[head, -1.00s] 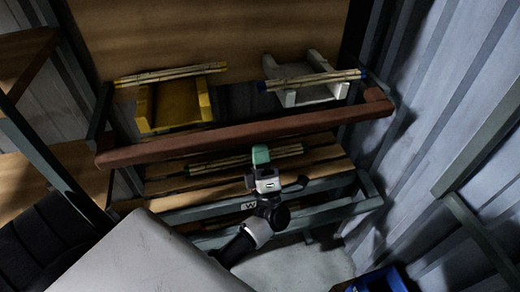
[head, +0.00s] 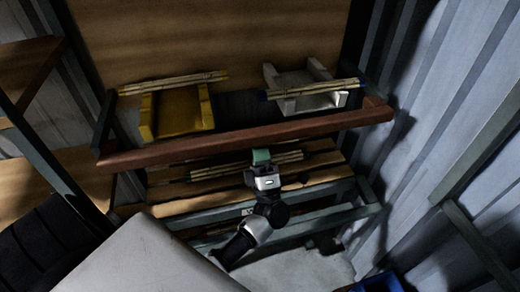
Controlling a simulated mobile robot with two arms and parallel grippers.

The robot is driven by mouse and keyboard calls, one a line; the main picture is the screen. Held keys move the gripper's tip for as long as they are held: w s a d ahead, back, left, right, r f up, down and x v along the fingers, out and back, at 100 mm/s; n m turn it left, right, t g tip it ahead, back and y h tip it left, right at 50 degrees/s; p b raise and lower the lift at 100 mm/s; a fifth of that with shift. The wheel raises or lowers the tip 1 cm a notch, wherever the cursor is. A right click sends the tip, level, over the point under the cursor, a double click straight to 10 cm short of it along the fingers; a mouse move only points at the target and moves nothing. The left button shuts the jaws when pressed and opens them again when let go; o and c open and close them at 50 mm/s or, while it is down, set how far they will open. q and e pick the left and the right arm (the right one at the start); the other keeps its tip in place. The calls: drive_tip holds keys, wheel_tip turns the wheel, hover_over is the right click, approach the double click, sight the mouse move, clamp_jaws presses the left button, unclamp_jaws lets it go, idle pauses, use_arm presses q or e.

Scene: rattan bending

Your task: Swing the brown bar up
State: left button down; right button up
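The long brown bar (head: 200,147) runs across the front of a slatted rack in the head view. It slopes up toward the right, and its right end (head: 377,112) meets a short brown side arm. A robot gripper of mine, which I take as my right one (head: 261,156), is at the lower front side of the bar, near its middle. Its green tip is close to the bar or touching it; I cannot tell which. The finger opening is not clear. My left gripper is not in view.
A yellow stand (head: 177,112) and a white stand (head: 308,88) are behind the bar with rattan bundles across them. Another bundle (head: 220,171) lies below the bar. A blue bin (head: 380,282) stands at the bottom right. A corrugated wall (head: 450,120) is at right.

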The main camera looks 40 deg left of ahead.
sight(261, 145)
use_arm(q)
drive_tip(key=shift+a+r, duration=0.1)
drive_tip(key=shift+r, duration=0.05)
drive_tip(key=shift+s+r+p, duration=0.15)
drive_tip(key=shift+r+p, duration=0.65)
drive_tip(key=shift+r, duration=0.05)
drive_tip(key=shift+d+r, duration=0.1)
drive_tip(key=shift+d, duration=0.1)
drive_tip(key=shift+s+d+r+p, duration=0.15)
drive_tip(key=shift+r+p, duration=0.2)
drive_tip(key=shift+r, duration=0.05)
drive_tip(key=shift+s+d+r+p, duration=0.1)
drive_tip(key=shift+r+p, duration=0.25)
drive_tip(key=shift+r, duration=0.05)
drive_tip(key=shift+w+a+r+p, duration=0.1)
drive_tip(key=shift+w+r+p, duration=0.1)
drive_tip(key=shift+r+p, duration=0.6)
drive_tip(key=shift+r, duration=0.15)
